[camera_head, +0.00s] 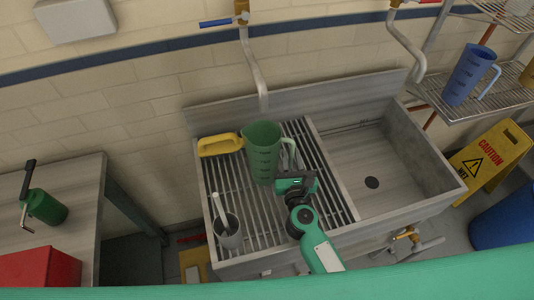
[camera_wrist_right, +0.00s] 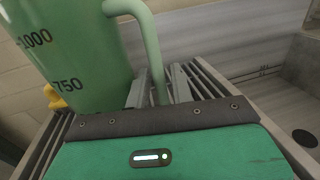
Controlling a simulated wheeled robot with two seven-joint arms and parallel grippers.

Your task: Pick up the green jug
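The green jug (camera_head: 263,152) stands upright on the slatted drainboard of the sink, with its handle on the right side. My right gripper (camera_head: 291,178) is at the handle, in front and to the right of the jug. In the right wrist view the jug (camera_wrist_right: 70,45) fills the upper left, with dark volume marks. Its handle (camera_wrist_right: 150,45) runs down between the two fingers of my right gripper (camera_wrist_right: 160,88), which sit close on both sides and look shut on it. The lower end of the handle is hidden. My left gripper is not in view.
A yellow scoop (camera_head: 220,144) lies left of the jug; a grey cup (camera_head: 228,236) with a white tool stands at the front left. The sink basin (camera_head: 375,165) is empty. A faucet pipe (camera_head: 254,70) hangs behind the jug. A blue jug (camera_head: 467,75) stands on the rack.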

